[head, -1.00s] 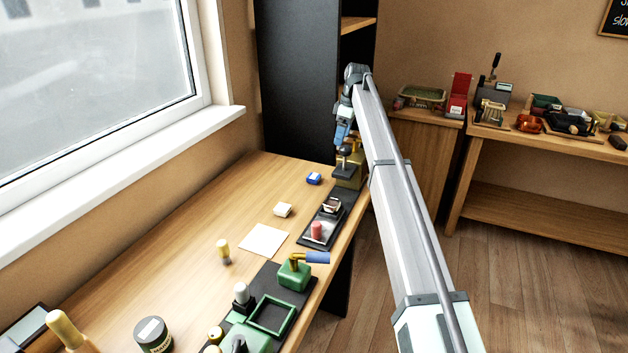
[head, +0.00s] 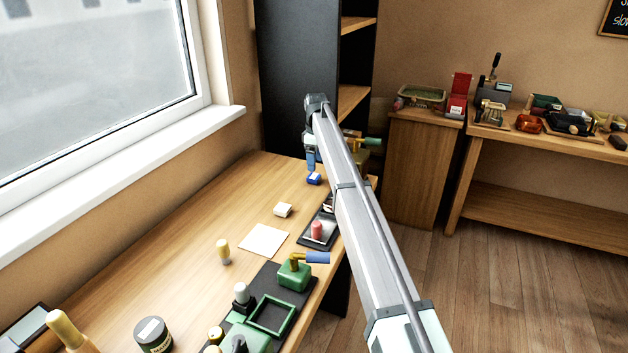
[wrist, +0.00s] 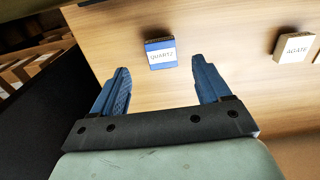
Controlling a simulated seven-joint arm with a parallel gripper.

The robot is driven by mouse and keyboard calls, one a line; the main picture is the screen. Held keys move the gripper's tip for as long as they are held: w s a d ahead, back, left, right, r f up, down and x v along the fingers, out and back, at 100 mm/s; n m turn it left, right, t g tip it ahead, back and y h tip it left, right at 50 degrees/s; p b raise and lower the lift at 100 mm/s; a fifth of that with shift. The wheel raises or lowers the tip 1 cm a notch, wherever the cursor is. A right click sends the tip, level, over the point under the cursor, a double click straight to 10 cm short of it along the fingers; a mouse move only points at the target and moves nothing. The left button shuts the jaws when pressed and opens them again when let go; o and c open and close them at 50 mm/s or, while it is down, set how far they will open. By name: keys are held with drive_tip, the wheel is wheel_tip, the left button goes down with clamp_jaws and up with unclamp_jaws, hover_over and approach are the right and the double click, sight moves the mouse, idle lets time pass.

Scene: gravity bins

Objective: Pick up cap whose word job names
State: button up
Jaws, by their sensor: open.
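A small blue block (head: 314,180) with a white label lies on the wooden bench towards its far end. In the wrist view the blue block (wrist: 160,52) reads "QUARTZ". A cream block (head: 283,210) lies nearer. In the wrist view the cream block (wrist: 294,47) reads "AGATE", at the upper right. My gripper (wrist: 160,66) is open and empty, its blue fingers apart. The blue block shows just beyond the fingertips, between their lines. In the head view my gripper (head: 311,164) hangs just above the blue block. No job word is readable.
A blank-looking pale sheet (head: 264,241) lies on the bench. A dark tray (head: 323,236) with a pink piece and green fixtures (head: 272,313) line the right edge. A yellow-topped peg (head: 223,251) and a dark jar (head: 153,335) stand nearer. A window sill borders the left.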

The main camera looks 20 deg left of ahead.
sight(314, 176)
drive_tip(key=shift+s+a+f, duration=0.1)
drive_tip(key=shift+a+f, duration=0.1)
drive_tip(key=shift+f, duration=1.35)
drive_tip(key=shift+a+f, duration=0.15)
drive_tip(key=shift+f, duration=1.4)
drive_tip(key=c, duration=1.4)
drive_tip(key=shift+r, duration=0.1)
